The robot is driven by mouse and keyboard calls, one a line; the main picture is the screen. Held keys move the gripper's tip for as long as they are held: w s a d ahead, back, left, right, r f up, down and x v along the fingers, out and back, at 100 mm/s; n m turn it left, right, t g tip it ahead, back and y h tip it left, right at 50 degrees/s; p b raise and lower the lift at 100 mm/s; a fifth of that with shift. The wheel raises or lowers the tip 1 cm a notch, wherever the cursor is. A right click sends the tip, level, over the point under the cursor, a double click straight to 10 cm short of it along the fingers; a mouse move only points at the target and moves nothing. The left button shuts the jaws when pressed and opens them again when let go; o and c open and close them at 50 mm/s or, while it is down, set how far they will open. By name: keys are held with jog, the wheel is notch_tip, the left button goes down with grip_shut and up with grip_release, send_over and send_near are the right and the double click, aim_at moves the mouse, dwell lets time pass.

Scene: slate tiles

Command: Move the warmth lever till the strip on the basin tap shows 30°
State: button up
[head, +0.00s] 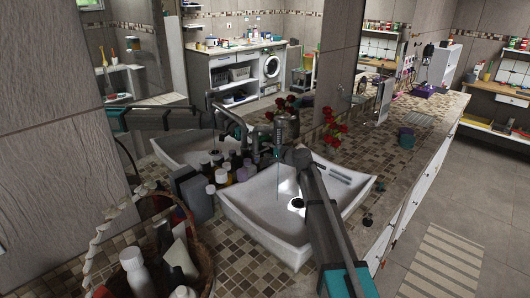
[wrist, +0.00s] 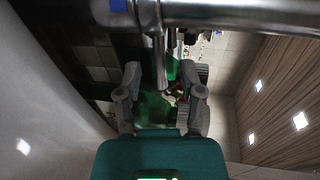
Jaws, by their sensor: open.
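The chrome basin tap (head: 281,125) stands behind the white basin (head: 245,212), partly hidden by my gripper (head: 275,155). In the wrist view, the tap's thick metal body (wrist: 220,14) crosses the top of the picture. A thin metal lever (wrist: 159,50) hangs down from it. My gripper (wrist: 165,80) is open, with one grey finger on each side of the lever's end; I cannot tell whether either touches it. A small blue patch (wrist: 118,5) shows on the tap body at the top edge. No number can be read on it.
Several bottles (head: 222,178) stand left of the basin, close to my gripper. A wicker basket (head: 205,250) with bottles is at the front left. Red flowers (head: 335,122) stand behind. The mirror reflects my arm.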

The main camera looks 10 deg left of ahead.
jog(key=shift+w+a+f, duration=0.1)
jog(key=shift+w+a, duration=0.25)
jog(key=shift+a, duration=0.15)
grip_shut()
